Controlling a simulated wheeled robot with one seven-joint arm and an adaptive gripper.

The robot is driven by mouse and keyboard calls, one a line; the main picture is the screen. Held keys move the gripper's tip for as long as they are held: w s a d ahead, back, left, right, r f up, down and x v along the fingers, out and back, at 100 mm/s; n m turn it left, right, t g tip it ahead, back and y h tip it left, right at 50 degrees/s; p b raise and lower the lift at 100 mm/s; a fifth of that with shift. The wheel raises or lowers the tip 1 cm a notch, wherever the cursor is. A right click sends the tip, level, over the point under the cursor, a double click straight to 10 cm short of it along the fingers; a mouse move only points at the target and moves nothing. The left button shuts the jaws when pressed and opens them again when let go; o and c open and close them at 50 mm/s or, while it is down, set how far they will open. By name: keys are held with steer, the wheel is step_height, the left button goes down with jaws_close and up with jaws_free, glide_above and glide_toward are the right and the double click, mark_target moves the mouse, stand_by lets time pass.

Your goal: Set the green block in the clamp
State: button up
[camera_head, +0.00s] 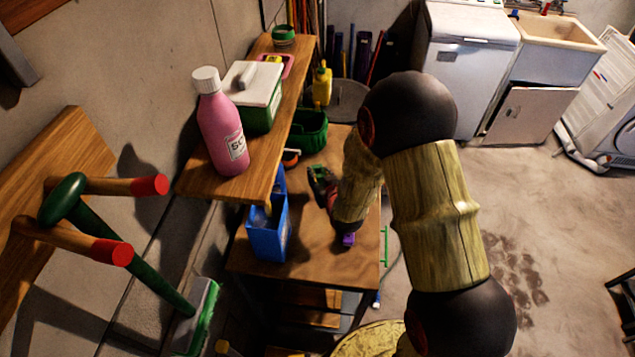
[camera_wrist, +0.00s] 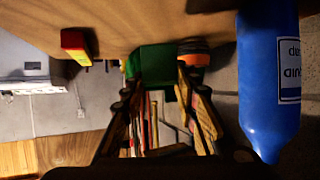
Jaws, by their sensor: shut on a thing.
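My gripper (camera_head: 322,182) is over the wooden bench and is shut on the green block (camera_wrist: 151,63). In the wrist view the fingers (camera_wrist: 155,95) stand on either side of the block. In the head view only a small green patch of the block (camera_head: 317,171) shows at the fingertips. An orange and black thing (camera_wrist: 194,50), possibly the clamp, is just behind and right of the block in the wrist view. An orange-red part (camera_head: 290,158) shows near the shelf edge in the head view. Whether the block touches it, I cannot tell.
The bench (camera_head: 315,245) holds a blue container (camera_head: 268,232), left of my gripper, and a green bin (camera_head: 308,132) behind it. A shelf (camera_head: 262,150) with a pink bottle (camera_head: 220,125) overhangs the left side.

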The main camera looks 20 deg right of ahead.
steer(key=shift+w+a+f, duration=0.15)
steer(key=shift+w+f, duration=0.6)
steer(key=shift+f, duration=0.25)
steer(key=shift+f+b, duration=0.5)
steer(key=shift+f, duration=1.05)
steer(key=shift+f, duration=0.1)
steer(key=o, duration=1.2)
steer(key=shift+o, duration=0.2)
